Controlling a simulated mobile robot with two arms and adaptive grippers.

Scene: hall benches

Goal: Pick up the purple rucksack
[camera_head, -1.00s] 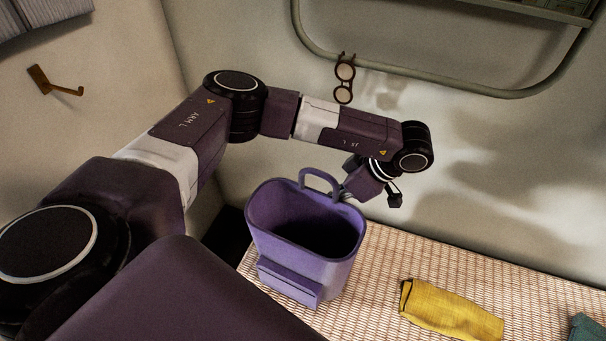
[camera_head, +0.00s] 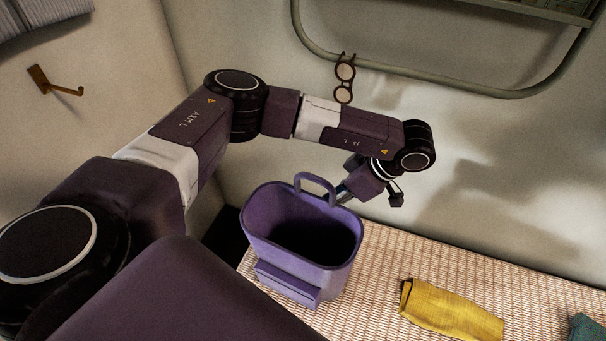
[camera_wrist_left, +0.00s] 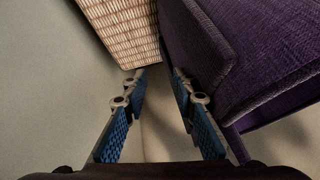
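The purple rucksack (camera_head: 290,285) stands upright with its top open on the woven bench top, in the middle of the head view. Its loop handle (camera_head: 315,177) rises from the far rim. My left gripper (camera_head: 342,192) is behind the far rim, close to the handle's right side. In the left wrist view my left gripper (camera_wrist_left: 158,78) has its two blue-padded fingers apart, with nothing clearly between them. The rucksack (camera_wrist_left: 250,50) fills the right side there, beside the right finger; I cannot tell whether they touch. My right gripper is not in view.
A folded yellow cloth (camera_head: 450,310) lies on the woven bench top (camera_head: 385,262) right of the rucksack. A teal item (camera_head: 586,328) is at the right edge. Glasses (camera_head: 344,78) hang on the wall behind my arm. A wall hook (camera_head: 56,82) is at left.

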